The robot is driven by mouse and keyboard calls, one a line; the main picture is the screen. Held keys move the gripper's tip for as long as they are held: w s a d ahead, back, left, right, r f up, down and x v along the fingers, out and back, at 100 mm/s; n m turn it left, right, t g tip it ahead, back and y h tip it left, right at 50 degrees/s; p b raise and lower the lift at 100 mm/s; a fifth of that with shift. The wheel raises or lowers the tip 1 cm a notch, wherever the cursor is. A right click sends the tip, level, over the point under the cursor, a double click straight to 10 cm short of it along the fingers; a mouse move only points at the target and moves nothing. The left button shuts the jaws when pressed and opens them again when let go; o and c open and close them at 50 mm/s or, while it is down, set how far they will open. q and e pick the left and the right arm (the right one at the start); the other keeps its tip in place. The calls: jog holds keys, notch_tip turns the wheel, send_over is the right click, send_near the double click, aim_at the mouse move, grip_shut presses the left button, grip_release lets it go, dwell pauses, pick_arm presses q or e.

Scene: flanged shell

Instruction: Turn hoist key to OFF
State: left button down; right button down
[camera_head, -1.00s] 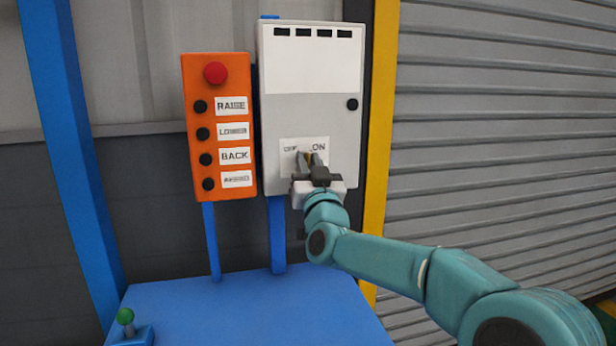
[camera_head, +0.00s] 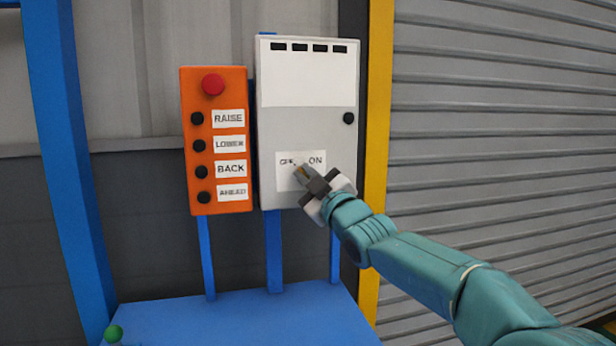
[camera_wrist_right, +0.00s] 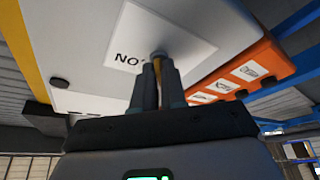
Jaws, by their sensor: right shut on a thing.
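The hoist key (camera_wrist_right: 158,72) is a small yellowish piece at the switch label on the grey control box (camera_head: 308,125). The white label (camera_head: 286,182) reads OFF at left and ON at right. My right gripper (camera_head: 302,172) is shut on the key, with its fingers slanting up and left towards the OFF side. In the right wrist view the two fingers (camera_wrist_right: 158,80) stand on either side of the key, close to the box face. They hide part of the label, and only the ON text shows there, upside down. My left gripper is not in view.
An orange pendant (camera_head: 222,95) with a red button and several black buttons hangs just left of the box. A blue surface (camera_head: 240,320) lies below, with a green knob (camera_head: 113,333) at its left. A yellow post (camera_head: 381,100) and a grey shutter (camera_head: 500,120) are at the right.

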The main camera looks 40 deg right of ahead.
jog(key=shift+s+r+n, duration=0.1)
jog(key=shift+r+n, duration=0.25)
jog(key=shift+n, duration=0.15)
jog(key=c, duration=1.4)
grip_release()
jog(key=shift+o, duration=0.6)
jog(key=shift+f+y, duration=0.1)
jog(key=shift+y, duration=0.3)
jog(key=shift+f, duration=0.1)
jog(key=shift+w+f, duration=0.1)
jog(key=shift+w, duration=0.1)
